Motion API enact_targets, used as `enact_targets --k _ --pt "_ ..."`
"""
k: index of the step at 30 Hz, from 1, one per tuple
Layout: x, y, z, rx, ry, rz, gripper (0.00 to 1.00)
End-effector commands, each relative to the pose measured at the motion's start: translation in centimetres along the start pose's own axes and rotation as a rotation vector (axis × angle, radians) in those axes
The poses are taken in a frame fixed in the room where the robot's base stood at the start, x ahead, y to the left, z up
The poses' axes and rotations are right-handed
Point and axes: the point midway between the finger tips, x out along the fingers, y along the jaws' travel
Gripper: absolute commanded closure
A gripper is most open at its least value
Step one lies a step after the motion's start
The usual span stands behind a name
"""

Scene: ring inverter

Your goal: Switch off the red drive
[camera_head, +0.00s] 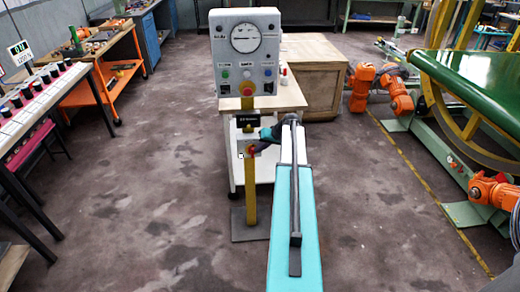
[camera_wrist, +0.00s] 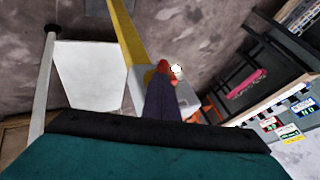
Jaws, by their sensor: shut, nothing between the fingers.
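A yellow post (camera_head: 250,205) carries a light grey switch box (camera_head: 241,149) with a red knob (camera_head: 251,149) on its right side. A black label (camera_head: 248,121) with small unreadable writing sits above the box. My gripper (camera_head: 262,146) is at the right of the box, close to the knob; I cannot tell whether it touches. In the wrist view my gripper (camera_wrist: 162,98) shows as a dark shut finger shape with nothing in it. A red part (camera_wrist: 163,66) shows right at its tip, beside the yellow post (camera_wrist: 127,38). The fingers partly hide the box there.
A grey control panel (camera_head: 231,62) with a round dial and several buttons stands above, on the same post. A white-legged table (camera_head: 290,97) and a wooden cabinet (camera_head: 318,70) stand behind. A workbench (camera_head: 40,105) is at the left, orange robot arms (camera_head: 398,100) at the right. The floor between is clear.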

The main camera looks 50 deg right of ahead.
Motion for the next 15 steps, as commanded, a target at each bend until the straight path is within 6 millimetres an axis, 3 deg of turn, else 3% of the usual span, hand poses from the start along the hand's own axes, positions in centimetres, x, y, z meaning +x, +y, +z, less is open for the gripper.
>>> enact_targets --k 15 --pt "-0.04 -0.32 -0.07 -0.022 -0.011 0.05 1.0"
